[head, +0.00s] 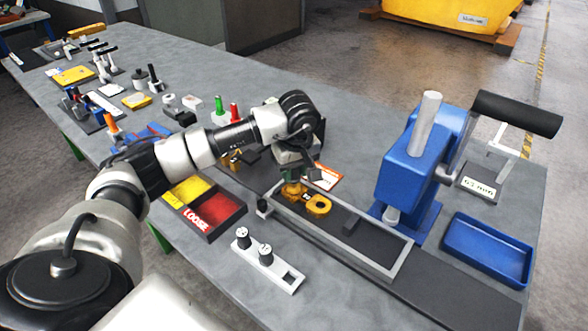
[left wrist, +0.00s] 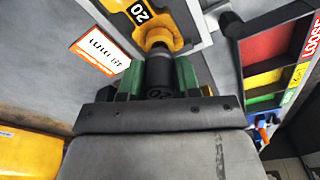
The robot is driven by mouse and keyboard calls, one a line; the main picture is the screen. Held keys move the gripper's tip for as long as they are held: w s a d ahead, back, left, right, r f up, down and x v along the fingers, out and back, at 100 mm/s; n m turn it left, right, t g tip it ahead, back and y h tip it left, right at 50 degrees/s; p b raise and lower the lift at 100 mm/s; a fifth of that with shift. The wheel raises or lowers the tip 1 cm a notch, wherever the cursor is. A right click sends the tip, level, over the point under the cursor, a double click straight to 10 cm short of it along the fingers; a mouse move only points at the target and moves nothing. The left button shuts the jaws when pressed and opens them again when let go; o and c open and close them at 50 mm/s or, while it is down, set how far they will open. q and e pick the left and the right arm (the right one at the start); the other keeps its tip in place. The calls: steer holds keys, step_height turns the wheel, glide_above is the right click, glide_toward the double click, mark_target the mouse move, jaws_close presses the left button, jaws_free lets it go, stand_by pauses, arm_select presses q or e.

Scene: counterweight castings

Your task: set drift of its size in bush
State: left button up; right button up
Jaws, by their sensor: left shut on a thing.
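My left gripper (head: 291,176) is over the left end of a yellow casting (head: 318,206), which lies in a grey-framed fixture (head: 397,262) on the bench. In the left wrist view the green fingers of my left gripper (left wrist: 159,80) are shut on a dark cylindrical drift (left wrist: 158,72). The drift's far end meets the yellow ring of the bush (left wrist: 155,37); how deep it sits is hidden. The casting (left wrist: 118,4) carries the mark 20. My right gripper is not seen.
A blue press (head: 405,170) with a black-handled lever stands right of the fixture. A blue tray (head: 487,249) lies at the right. A red, yellow and green sorting tray marked LOOSE (head: 213,207) is on the left. Several tools and parts crowd the bench's far end.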

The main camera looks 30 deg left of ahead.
arm_select(q)
steer(key=shift+f+b, duration=0.8)
steer(key=shift+f, duration=0.15)
stand_by(0.4)
steer(key=o, duration=1)
